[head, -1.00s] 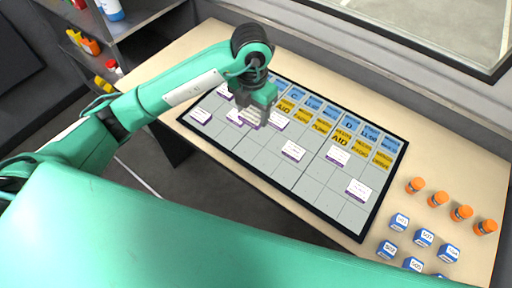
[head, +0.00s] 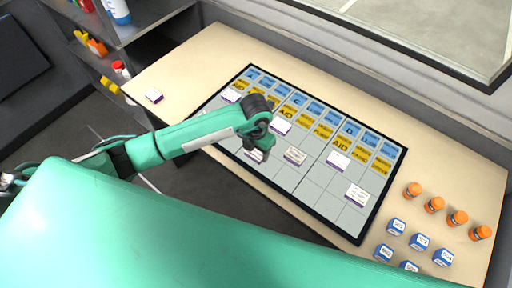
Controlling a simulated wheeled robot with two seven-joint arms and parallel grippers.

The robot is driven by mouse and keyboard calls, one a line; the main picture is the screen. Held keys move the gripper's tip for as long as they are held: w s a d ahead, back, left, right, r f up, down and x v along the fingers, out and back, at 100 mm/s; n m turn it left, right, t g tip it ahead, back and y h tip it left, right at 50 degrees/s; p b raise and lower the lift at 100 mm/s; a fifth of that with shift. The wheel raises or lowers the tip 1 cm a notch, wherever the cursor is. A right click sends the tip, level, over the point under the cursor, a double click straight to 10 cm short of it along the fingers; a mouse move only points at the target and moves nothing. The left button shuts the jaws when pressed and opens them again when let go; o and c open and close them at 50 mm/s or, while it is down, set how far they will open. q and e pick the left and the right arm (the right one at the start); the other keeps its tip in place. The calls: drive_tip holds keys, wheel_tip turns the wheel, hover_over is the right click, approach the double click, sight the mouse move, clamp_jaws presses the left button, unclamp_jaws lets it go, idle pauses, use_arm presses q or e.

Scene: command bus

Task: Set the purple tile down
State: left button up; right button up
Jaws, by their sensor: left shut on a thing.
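The purple tile (head: 252,157) is a white card with a purple edge. It sits under my left gripper (head: 262,154), which is shut on it and partly covers it. It is over the lower middle of the grey gridded board; I cannot tell if it touches the board. Similar tiles lie on the board: one at upper left (head: 231,96), one above the gripper (head: 280,128), one just right of it (head: 295,155) and others farther right (head: 339,160). My right gripper is out of view.
The black-framed board (head: 365,219) lies on a beige table (head: 195,62). Blue and yellow labels fill its upper rows. A loose tile (head: 154,96) lies on the table at left. Empty cells surround the held tile.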

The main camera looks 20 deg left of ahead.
sight(256, 152)
use_arm(q)
drive_tip(key=shift+f+b, duration=0.25)
drive_tip(key=shift+b, duration=0.05)
drive_tip(key=o, duration=1)
drive_tip(key=shift+r, duration=0.1)
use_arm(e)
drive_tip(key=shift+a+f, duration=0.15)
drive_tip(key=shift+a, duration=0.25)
use_arm(q)
drive_tip(key=shift+r, duration=0.1)
drive_tip(key=shift+r+p, duration=0.2)
drive_tip(key=shift+p, duration=0.2)
drive_tip(key=shift+r+b, duration=0.35)
drive_tip(key=shift+b, duration=0.05)
wheel_tip(256, 152, up, 11)
drive_tip(key=b, duration=0.2)
drive_tip(key=shift+b, duration=0.3)
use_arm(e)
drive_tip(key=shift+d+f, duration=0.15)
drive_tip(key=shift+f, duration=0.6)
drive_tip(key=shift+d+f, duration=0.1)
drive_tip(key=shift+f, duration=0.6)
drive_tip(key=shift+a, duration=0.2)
